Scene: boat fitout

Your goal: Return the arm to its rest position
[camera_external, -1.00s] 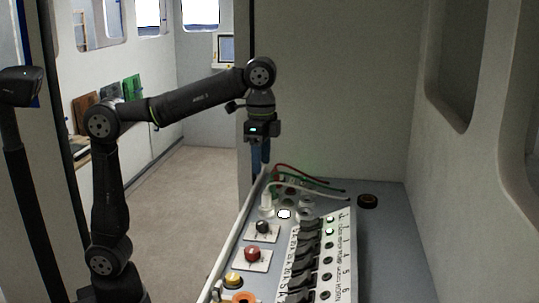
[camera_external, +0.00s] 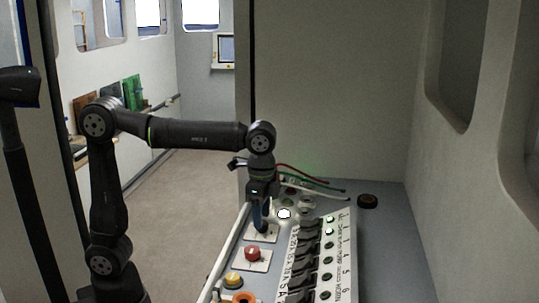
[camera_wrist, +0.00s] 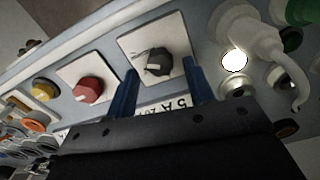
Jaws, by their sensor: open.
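My gripper (camera_external: 261,222) points down low over the console, right at the black rotary knob on its white plate. It hides most of that knob in the external view. In the wrist view my two blue fingers (camera_wrist: 159,68) stand apart, with the black knob (camera_wrist: 158,62) showing between and just beyond their tips. I cannot tell whether the fingers touch it. Nothing is held. My arm reaches out, its forearm about level.
The console panel (camera_external: 390,235) also carries a red knob (camera_external: 253,253), a yellow knob (camera_external: 233,279), an orange ring (camera_external: 243,298) and a row of black switches (camera_external: 303,250). Red and green cables (camera_external: 305,178) lie behind. A black round piece (camera_external: 368,201) sits at right.

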